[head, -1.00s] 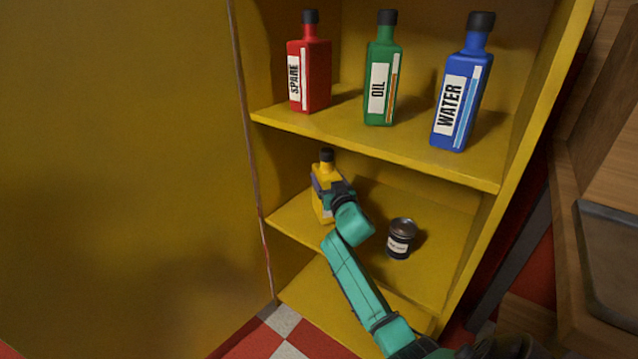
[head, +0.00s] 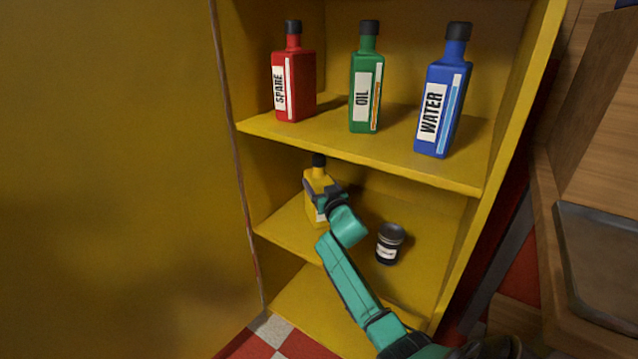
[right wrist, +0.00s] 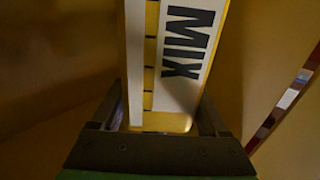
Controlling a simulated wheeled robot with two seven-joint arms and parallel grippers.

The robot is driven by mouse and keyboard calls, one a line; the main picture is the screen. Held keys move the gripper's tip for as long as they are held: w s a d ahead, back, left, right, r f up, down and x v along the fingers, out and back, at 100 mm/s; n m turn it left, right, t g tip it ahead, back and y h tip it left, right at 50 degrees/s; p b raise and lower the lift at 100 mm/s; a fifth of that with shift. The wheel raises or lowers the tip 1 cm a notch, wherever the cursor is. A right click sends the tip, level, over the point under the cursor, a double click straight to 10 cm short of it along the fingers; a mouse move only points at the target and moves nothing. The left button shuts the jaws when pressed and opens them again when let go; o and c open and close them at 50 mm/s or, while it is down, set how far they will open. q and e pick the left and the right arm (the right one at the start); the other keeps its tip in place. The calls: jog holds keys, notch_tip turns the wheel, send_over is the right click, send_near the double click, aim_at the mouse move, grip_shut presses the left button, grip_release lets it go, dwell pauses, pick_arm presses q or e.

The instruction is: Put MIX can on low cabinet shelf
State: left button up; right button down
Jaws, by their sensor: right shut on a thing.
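The MIX can, a yellow bottle with a black cap (head: 317,180), is upright at the left of the cabinet's middle shelf (head: 285,228). Its white MIX label (right wrist: 185,45) fills the middle of the right wrist view. My right gripper (head: 322,190) is shut on the can, with a finger on each side of it in the wrist view. My arm hides part of the can. I cannot tell whether its base touches the shelf. My left gripper is not in view.
A small dark jar (head: 390,243) stands right of the can on the same shelf. Red SPARE (head: 294,85), green OIL (head: 366,90) and blue WATER (head: 443,100) bottles stand on the shelf above. The bottom shelf (head: 300,300) looks bare where visible. A grey tray (head: 600,260) is at right.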

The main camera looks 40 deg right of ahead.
jog(key=shift+f+b, duration=0.5)
jog(key=shift+f, duration=0.05)
dwell(0.4)
grip_release()
